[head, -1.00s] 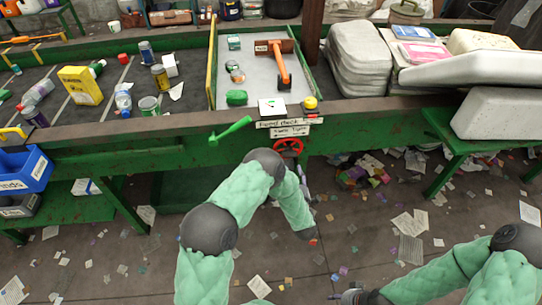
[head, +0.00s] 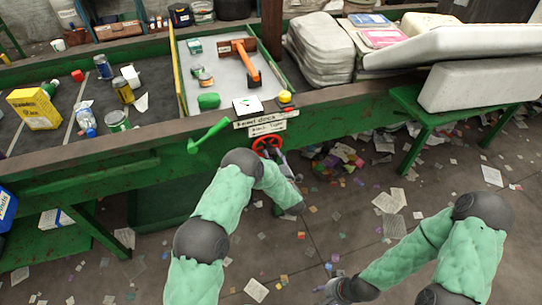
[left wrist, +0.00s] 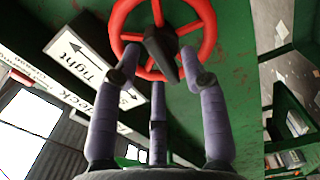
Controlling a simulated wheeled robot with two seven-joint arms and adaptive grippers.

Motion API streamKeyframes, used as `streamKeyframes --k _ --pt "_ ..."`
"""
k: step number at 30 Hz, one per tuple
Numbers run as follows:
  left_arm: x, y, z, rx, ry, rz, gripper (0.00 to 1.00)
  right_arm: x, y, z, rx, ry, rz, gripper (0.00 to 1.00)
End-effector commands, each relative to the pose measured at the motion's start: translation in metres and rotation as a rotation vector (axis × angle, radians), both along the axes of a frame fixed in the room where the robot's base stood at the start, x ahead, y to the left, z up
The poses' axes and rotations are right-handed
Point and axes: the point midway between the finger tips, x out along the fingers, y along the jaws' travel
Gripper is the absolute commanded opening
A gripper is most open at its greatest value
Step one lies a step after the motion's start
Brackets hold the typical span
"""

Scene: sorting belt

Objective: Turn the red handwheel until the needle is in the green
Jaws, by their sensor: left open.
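The red handwheel (head: 267,144) is on the front of the green belt frame, below two white signs. In the left wrist view the handwheel (left wrist: 127,38) fills the upper middle, with a dark hub and pointed dark part in front of it. My left gripper (head: 278,157) is at the wheel, its fingers (left wrist: 160,75) spread open and reaching toward the rim and spokes. I cannot tell whether they touch it. A small white panel (head: 245,106) above the wheel may be the gauge; its needle is too small to read. My right gripper (head: 333,290) is low, away from the wheel, its fingers unclear.
A green lever (head: 208,135) sticks out left of the wheel. A yellow-topped button (head: 285,97) is on the ledge above. Cans and a yellow box (head: 33,109) lie on the belt at left. A green bench (head: 424,113) stands at right. Paper scraps litter the floor.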

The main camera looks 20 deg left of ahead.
Motion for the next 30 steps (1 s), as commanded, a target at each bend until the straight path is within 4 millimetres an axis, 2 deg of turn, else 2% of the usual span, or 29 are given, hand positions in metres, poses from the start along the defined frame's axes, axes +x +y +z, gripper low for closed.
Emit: streamKeyframes --k 6,16,18,21,30 --pt "0.015 0.01 -0.001 -0.001 0.001 0.0 0.44 0.0 0.0 -0.006 0.0 0.0 0.0 0.44" --pt "0.017 0.012 0.0 0.0 0.001 -0.001 0.44 0.0 0.0 -0.006 0.0 0.0 0.0 0.44" --pt "0.017 0.012 0.0 0.0 0.001 -0.001 0.24 0.0 0.0 -0.006 0.0 0.0 0.0 0.44" --pt "0.017 0.012 0.0 -0.001 0.001 -0.001 0.0 0.0 0.0 -0.006 0.0 0.0 0.0 0.44" --pt "0.017 0.012 0.0 0.012 0.009 -0.001 0.0 0.0 0.0 -0.006 0.0 0.0 0.0 0.44"
